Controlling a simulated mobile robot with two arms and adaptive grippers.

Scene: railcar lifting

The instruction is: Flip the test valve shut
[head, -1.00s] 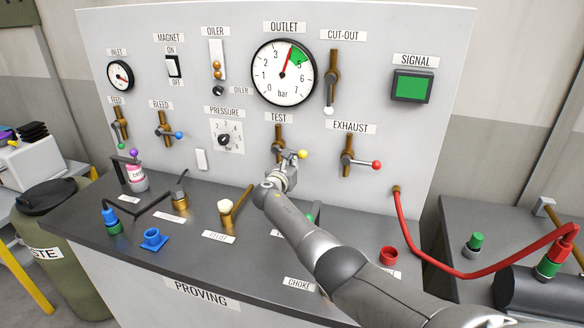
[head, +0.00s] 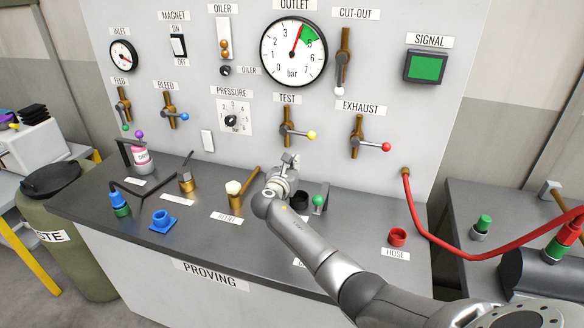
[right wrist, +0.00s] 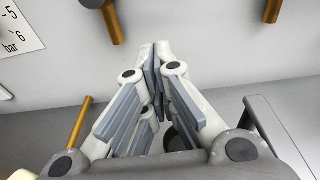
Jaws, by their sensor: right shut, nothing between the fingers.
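The test valve (head: 287,132) is on the panel under the TEST label in the head view. Its lever lies roughly horizontal, across the upright brass pipe, with its yellow knob (head: 311,135) out to the right. My right gripper (head: 290,159) is shut and empty, below the valve and apart from it, above the bench. In the right wrist view its fingers (right wrist: 156,58) meet at the tips, and the lower end of a brass pipe (right wrist: 112,20) shows above them; the yellow knob is not in that view. My left gripper is not in view.
The exhaust valve (head: 357,138) with a red knob is to the right. The outlet gauge (head: 294,48) is above. A red hose (head: 440,262) hangs at right.

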